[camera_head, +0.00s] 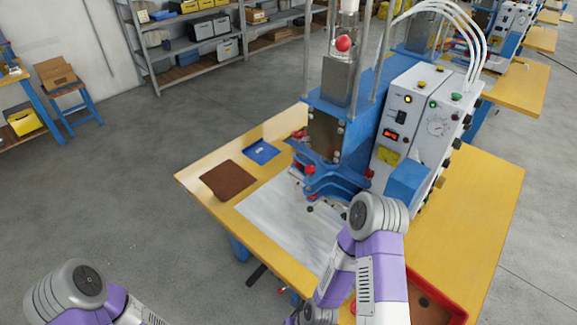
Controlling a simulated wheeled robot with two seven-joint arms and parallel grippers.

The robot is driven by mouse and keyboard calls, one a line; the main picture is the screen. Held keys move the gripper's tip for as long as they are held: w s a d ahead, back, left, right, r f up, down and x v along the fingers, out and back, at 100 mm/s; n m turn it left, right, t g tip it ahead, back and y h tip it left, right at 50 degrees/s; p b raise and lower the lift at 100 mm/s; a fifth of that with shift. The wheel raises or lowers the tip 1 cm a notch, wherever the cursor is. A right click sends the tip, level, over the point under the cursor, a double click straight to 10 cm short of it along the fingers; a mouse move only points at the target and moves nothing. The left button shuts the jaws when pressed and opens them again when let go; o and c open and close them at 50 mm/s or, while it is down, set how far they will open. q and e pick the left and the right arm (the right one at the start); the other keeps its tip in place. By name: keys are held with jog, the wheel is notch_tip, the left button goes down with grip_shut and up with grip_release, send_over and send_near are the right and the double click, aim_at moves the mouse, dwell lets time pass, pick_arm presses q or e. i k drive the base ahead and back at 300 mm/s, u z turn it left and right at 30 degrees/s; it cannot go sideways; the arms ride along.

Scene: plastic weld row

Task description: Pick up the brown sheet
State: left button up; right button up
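The brown sheet (228,180) lies flat on the left end of the yellow table (190,179), close to its left edge. Nothing covers it in the head view. My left arm shows only at the bottom left corner, well short of the table, and its gripper is out of view. My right arm rises from the bottom, over the front of the table and right of the sheet. Its gripper fingers do not show.
A blue tray (262,152) lies just behind the sheet. A pale sheet (290,220) covers the table's middle. The blue welding machine (345,120) and its control box (418,125) stand behind it. A red tray (440,305) is at the front right.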

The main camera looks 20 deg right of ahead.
aim_at(227, 179)
jog(key=u, duration=0.9)
jog(key=i, duration=4.35)
jog(key=z, duration=3.8)
jog(key=i, duration=0.55)
